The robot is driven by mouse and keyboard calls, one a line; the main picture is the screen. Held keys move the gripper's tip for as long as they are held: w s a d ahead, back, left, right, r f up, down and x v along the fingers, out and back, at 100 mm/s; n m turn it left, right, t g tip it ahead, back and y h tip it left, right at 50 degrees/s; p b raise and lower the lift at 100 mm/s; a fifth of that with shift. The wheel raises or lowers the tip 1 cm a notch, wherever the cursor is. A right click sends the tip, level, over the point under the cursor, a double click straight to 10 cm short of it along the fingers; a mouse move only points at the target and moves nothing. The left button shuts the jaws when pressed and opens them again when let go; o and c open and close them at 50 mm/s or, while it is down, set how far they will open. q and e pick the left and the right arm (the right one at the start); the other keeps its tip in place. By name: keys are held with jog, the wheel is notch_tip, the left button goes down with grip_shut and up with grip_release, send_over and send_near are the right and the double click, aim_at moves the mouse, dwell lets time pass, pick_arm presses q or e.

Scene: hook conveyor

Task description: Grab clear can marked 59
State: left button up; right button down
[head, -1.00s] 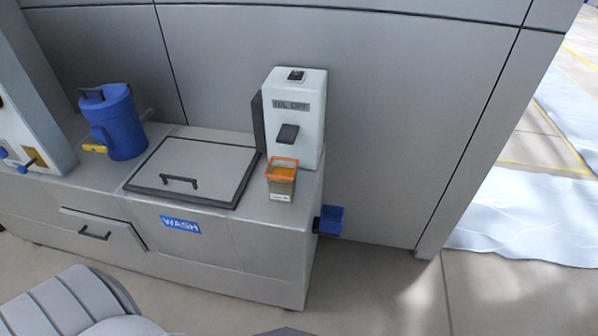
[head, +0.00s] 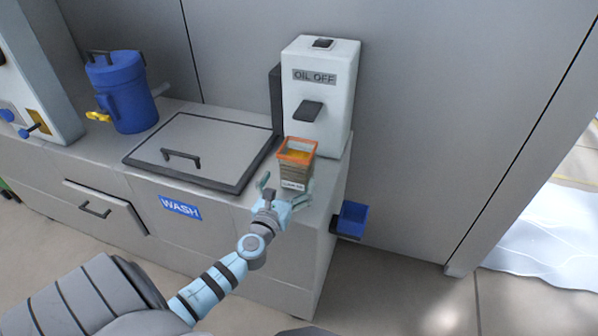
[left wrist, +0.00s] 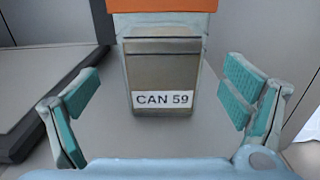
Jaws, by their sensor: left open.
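The clear can marked CAN 59 (head: 297,172) stands upright on the counter, in front of the white dispenser. It has an orange rim and brownish contents. In the left wrist view the can (left wrist: 160,75) stands ahead, with its label facing me. My left gripper (head: 284,188) is open at the near side of the can. In the left wrist view the two fingers of the gripper (left wrist: 160,118) are spread wide, one to each side of the can, with a gap on both sides. My right gripper is not in view.
The white dispenser marked OIL OFF (head: 330,95) stands right behind the can. A closed lid with a handle (head: 205,150) lies to the left, above the WASH label (head: 180,207). A blue jug (head: 120,95) stands farther left. A small blue bin (head: 352,218) hangs at the counter's right end.

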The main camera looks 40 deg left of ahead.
pick_arm(q)
jog(key=shift+w+a, duration=0.3)
jog(key=shift+w, duration=0.35)
jog(key=shift+w+a, duration=0.1)
jog(key=shift+w, duration=0.1)
jog(key=b+x, duration=0.1)
jog(key=x, duration=0.1)
jog(key=f+b+x, duration=0.1)
jog(key=x, duration=0.2)
jog(key=shift+w+d, duration=0.15)
jog(key=shift+d, duration=0.05)
jog(key=shift+r, duration=0.1)
jog(key=c, duration=1.9)
